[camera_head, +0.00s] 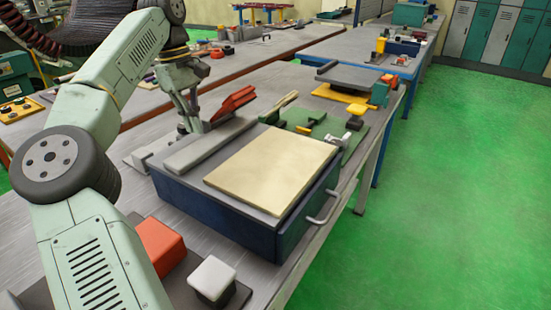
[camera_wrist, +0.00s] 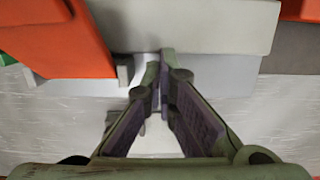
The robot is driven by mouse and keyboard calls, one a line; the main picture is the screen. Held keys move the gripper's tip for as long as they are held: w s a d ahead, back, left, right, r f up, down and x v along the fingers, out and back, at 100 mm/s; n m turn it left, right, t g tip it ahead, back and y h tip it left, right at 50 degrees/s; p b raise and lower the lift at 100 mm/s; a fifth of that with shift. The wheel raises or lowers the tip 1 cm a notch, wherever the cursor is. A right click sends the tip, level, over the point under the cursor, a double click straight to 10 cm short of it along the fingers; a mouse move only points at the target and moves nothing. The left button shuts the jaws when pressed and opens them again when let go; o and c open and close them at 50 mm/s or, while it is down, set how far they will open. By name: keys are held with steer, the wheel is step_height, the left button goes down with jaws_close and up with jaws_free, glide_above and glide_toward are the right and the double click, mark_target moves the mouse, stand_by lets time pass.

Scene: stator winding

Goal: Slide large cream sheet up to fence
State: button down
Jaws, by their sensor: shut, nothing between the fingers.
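The large cream sheet (camera_head: 272,167) lies flat on the grey top of a blue box, near its right side. A long grey bar, which looks like the fence (camera_head: 210,147), runs along the box's left edge. A narrow strip of grey top shows between it and the sheet. My gripper (camera_head: 190,125) points down on the far left side of the bar, away from the sheet. In the wrist view my gripper (camera_wrist: 164,62) has its fingers together and empty. A pale grey block there (camera_wrist: 190,22) may be the bar. I cannot see the sheet in that view.
A red angled part (camera_head: 233,103) stands just right of my gripper. A green mat (camera_head: 335,125) with small tools lies behind the box. The box has a handle (camera_head: 323,208) at front right. A white-topped block (camera_head: 212,278) and an orange block (camera_head: 160,245) stand in front.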

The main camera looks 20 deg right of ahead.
mark_target(276, 167)
steer(key=s+d, duration=0.4)
steer(key=s, duration=0.1)
steer(key=s+d, duration=0.4)
steer(key=s, duration=0.2)
steer(key=s+d, duration=0.5)
steer(key=shift+s+d+r+p, duration=0.1)
steer(key=shift+s+p, duration=0.3)
steer(key=shift+s+d+p, duration=0.1)
steer(key=shift+s+p, duration=0.05)
steer(key=shift+p, duration=0.2)
steer(key=shift+f, duration=0.9)
steer(key=shift+f+b, duration=0.1)
steer(key=shift+b, duration=0.2)
